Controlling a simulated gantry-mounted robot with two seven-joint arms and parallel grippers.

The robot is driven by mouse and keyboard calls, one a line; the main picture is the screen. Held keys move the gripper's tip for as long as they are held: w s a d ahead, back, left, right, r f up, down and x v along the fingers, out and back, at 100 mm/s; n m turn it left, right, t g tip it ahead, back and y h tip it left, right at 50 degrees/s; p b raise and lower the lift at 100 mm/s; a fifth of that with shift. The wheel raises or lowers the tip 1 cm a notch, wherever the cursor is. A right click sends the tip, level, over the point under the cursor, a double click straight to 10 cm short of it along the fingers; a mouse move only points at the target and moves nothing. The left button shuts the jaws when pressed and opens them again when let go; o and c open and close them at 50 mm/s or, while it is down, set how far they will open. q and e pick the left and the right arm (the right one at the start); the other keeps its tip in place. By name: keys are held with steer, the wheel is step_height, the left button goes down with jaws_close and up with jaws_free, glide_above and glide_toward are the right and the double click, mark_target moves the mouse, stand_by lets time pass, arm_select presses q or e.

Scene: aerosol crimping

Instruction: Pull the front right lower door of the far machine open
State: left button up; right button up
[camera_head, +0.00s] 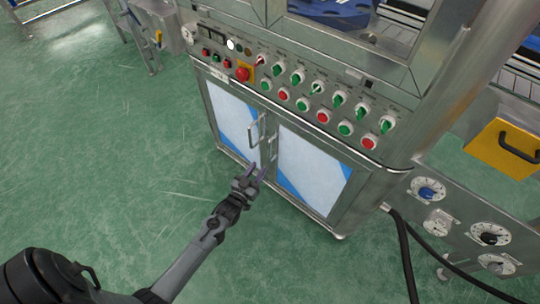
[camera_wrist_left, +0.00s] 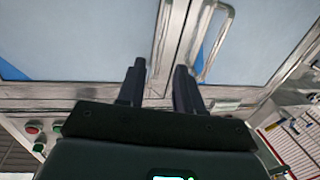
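The machine's lower cabinet has two doors with pale blue panels, a front left door (camera_head: 230,112) and a front right door (camera_head: 312,170). Each has an upright bar handle near the middle seam. The right door's handle (camera_head: 272,138) is partly hard to make out; the left door's handle (camera_head: 252,132) is clearer. Both doors look closed. My left gripper (camera_head: 258,172) is open, low in front of the seam. Contact cannot be told.
A sloped control panel (camera_head: 300,92) with several knobs and buttons overhangs the doors. Black cables (camera_head: 405,255) and a side unit with dials (camera_head: 460,225) stand at the right.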

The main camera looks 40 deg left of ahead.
mark_target(270, 159)
arm_select(q)
steer(key=w+b, duration=0.1)
steer(key=w, duration=0.2)
steer(key=w+a+b, duration=0.1)
steer(key=w+b, duration=0.1)
steer(key=w, duration=0.1)
steer(key=w+b, duration=0.1)
steer(key=w, duration=0.3)
steer(key=shift+a+b, duration=0.35)
steer(key=shift+a, duration=0.05)
jaws_close()
